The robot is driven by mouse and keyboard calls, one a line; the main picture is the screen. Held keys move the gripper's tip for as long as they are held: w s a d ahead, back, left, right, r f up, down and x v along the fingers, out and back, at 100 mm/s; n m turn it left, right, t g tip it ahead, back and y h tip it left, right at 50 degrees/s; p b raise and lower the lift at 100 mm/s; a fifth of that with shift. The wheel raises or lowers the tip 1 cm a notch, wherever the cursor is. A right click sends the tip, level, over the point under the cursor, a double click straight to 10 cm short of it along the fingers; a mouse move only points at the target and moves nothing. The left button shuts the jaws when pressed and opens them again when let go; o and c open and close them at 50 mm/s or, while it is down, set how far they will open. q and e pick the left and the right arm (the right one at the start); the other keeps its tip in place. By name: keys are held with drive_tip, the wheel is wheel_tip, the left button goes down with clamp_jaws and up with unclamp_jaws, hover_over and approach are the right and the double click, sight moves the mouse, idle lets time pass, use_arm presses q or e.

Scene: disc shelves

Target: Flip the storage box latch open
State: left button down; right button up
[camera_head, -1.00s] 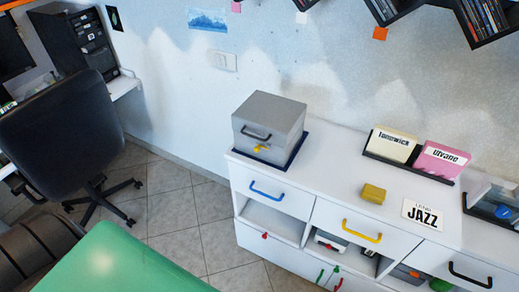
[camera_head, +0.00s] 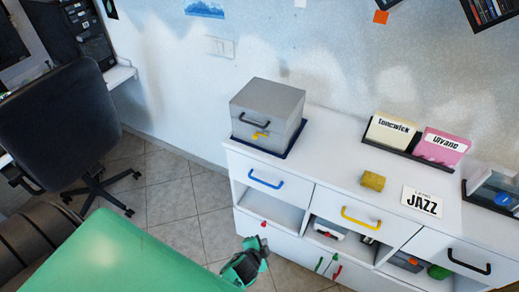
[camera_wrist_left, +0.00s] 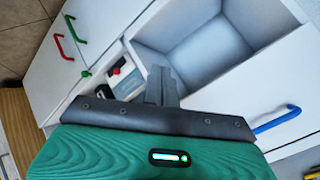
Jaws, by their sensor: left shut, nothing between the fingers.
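The grey storage box (camera_head: 262,104) sits on a dark blue base on top of the white cabinet in the head view. It has a black handle on its front and a small yellow latch (camera_head: 261,134) below that handle. My left gripper (camera_head: 250,262) is low in front of the cabinet, well below and apart from the box. In the left wrist view its fingers (camera_wrist_left: 161,85) are together and hold nothing, facing the cabinet front. The box and its latch are not in the left wrist view. My right gripper is not in view.
The white cabinet (camera_head: 328,177) has drawers with blue, yellow and black handles and open compartments. A yellow block (camera_head: 373,181), a JAZZ sign (camera_head: 422,202) and a card rack (camera_head: 395,147) stand right of the box. A black chair (camera_head: 62,120) stands left.

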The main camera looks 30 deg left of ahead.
use_arm(q)
drive_tip(key=w+a+r+t+y, duration=0.1)
drive_tip(key=w+r+t, duration=0.1)
drive_tip(key=r, duration=0.9)
drive_tip(key=w+a+r+m+t+y, duration=0.1)
drive_tip(key=w+r+t, duration=0.1)
drive_tip(key=r, duration=0.9)
drive_tip(key=w+a+r+m+t+y, duration=0.1)
drive_tip(key=w+r+t, duration=0.1)
drive_tip(key=r, duration=0.9)
drive_tip(key=shift+w+a+r+t+y+b, duration=0.25)
drive_tip(key=shift+a+r+t+y+b, duration=0.05)
drive_tip(key=shift+r+y+b, duration=0.1)
drive_tip(key=p, duration=0.3)
approach(263, 134)
drive_tip(key=w+d, duration=0.1)
drive_tip(key=w, duration=0.2)
drive_tip(key=w+d+r, duration=0.1)
drive_tip(key=w, duration=0.1)
drive_tip(key=shift+d, duration=0.3)
drive_tip(key=a, duration=0.1)
drive_tip(key=a+f, duration=0.1)
drive_tip(key=a, duration=0.1)
drive_tip(key=shift+a, duration=0.1)
drive_tip(key=shift+a+f+p, duration=0.2)
drive_tip(key=shift+a+p, duration=0.1)
drive_tip(key=shift+a, duration=0.05)
drive_tip(key=shift+w, duration=0.1)
